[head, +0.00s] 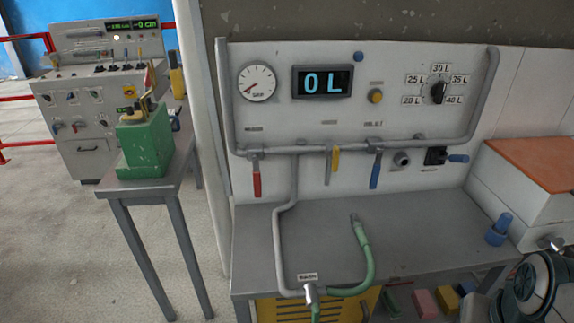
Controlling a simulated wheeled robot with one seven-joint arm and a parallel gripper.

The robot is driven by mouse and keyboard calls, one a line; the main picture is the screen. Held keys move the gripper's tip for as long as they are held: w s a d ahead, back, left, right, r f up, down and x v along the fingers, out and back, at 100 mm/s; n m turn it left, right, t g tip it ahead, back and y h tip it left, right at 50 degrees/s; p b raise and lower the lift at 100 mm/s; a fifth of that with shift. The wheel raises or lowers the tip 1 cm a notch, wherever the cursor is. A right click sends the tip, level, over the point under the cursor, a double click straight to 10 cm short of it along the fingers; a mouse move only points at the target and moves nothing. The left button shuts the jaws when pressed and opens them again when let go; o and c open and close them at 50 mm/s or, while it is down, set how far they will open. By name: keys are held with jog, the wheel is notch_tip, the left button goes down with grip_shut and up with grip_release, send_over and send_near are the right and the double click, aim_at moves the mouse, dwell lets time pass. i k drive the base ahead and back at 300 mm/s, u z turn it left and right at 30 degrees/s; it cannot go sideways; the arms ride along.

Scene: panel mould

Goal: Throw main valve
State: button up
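A grey pipe on the white panel carries three lever valves: a red lever (257,180) and a blue lever (375,170) hanging down, and a shorter yellow lever (335,160) between them, slightly tilted. The small labels are too blurred to tell which is the main valve. The round gauge (257,83) has its needle at lower left, and the display (323,82) reads 0 L. My gripper is not in view; dark rounded arm parts show at lower right.
A grey bench (400,225) below the panel carries a green hose (366,262). A blue-topped object (498,229) stands at its right end, near an orange-topped white box (535,163). A litre selector knob (438,93) is upper right. A green machine (145,148) stands on a table at left.

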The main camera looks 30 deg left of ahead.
aim_at(256, 171)
jog(key=u, duration=2)
jog(key=i, duration=0.2)
jog(key=z, duration=1.45)
jog(key=i, duration=0.5)
jog(key=u, duration=0.1)
